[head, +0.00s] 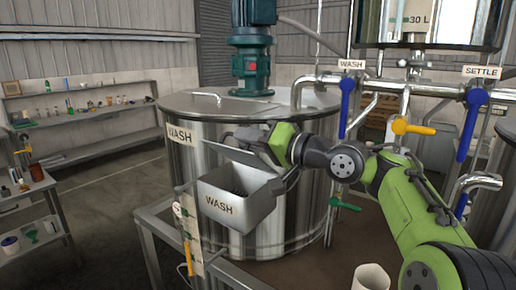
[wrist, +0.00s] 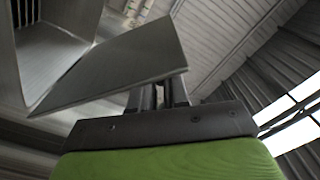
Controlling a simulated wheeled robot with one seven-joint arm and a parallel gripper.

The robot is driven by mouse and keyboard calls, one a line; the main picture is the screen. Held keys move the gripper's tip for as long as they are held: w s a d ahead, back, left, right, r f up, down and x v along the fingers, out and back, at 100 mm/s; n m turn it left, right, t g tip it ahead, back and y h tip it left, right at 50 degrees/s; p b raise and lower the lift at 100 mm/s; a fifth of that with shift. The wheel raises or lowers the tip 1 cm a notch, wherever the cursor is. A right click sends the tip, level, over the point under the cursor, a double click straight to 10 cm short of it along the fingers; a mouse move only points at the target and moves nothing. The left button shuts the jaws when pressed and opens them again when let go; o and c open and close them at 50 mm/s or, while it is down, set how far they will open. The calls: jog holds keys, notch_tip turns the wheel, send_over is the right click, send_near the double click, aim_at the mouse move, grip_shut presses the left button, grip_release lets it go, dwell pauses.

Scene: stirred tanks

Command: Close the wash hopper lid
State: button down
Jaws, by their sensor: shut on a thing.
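The wash hopper (head: 232,207) is a grey metal box labelled WASH on the front of the large steel tank (head: 250,225). Its lid (head: 232,152) is a flat grey plate, raised and tilted above the box, so the hopper is open. My gripper (head: 243,138) is at the lid's upper side, with its fingertips partly hidden in the head view. In the wrist view the gripper (wrist: 160,92) is shut on the lid's edge. The lid (wrist: 125,62) fills the middle there, and the open hopper (wrist: 48,60) shows at the left.
Blue-handled valves (head: 347,100) and a yellow handle (head: 412,127) sit on pipes behind my arm. A green handle (head: 345,204) is low on the tank's right. A gauge and a yellow handle (head: 188,256) are left of the hopper. A side table (head: 45,185) stands far left, with open floor between.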

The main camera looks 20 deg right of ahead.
aim_at(238, 159)
jog(key=s+a+f+n+b, duration=0.2)
jog(key=a+f+n+b, duration=0.2)
jog(key=n+b, duration=0.3)
jog(key=f+b, duration=0.1)
jog(key=b, duration=0.1)
jog(key=shift+s+f+n+b, duration=0.3)
jog(key=shift+s+n+b, duration=0.05)
jog(key=shift+n+b, duration=0.05)
jog(key=shift+f, duration=0.1)
jog(key=c, duration=1.2)
grip_release()
jog(key=shift+a, duration=0.2)
jog(key=shift+d, duration=0.1)
jog(key=shift+d, duration=0.1)
jog(key=b+v, duration=0.5)
jog(key=v, duration=1)
jog(key=shift+s+b, duration=0.25)
jog(key=shift+b, duration=0.1)
